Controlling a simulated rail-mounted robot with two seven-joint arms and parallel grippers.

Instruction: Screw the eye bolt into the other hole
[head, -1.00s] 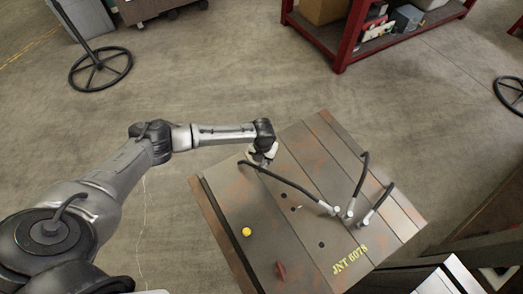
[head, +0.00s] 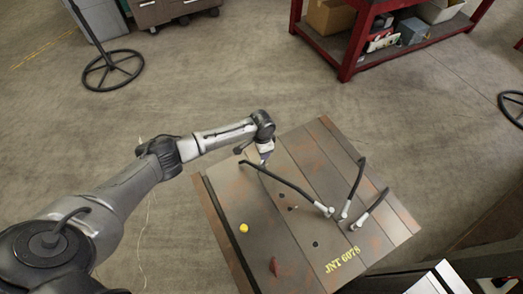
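The mould base (head: 230,190) is a grey, rust-stained block marked "JNT 6078". Its top has dark round holes, one near the middle (head: 281,195) and one nearer the lettering (head: 316,244). A small reddish part (head: 273,267) stands near the front edge; I cannot tell whether it is the eye bolt. My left gripper (head: 264,159) is over the far left edge of the block, pointing down. Its fingers are too small to read, and I cannot tell whether it holds anything. My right gripper is out of view.
Black hoses (head: 285,182) with pale metal fittings arch over the block's top. A yellow knob (head: 243,228) sits near its left edge. The floor between is clear.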

